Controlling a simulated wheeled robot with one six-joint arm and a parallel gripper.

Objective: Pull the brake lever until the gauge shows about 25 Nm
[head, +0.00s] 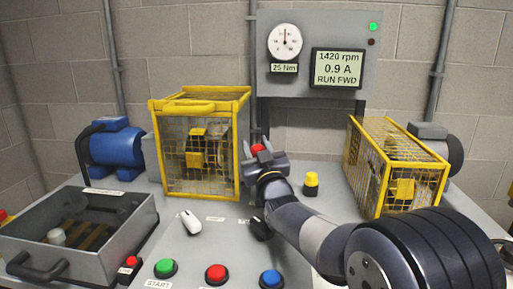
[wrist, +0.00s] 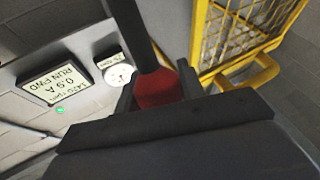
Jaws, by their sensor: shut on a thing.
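The brake lever's red knob (head: 257,148) stands behind the control panel, between the two yellow cages. My gripper (head: 262,162) is shut on it. In the wrist view the red knob (wrist: 160,90) sits between my dark fingers, with the dark lever rod (wrist: 130,28) running up from it. The round white gauge (head: 285,42) hangs on the grey back panel, its red needle pointing nearly straight up. The label (head: 284,68) under it reads about 25 or 26 Nm; the last digit is small.
The display (head: 338,68) reads 1420 rpm, 0.9 A, RUN FWD. A left yellow cage (head: 200,187) and a right yellow cage (head: 398,165) flank my arm. Green (head: 165,268), red (head: 216,274) and blue (head: 271,278) buttons line the front. A grey tray (head: 128,222) stands left.

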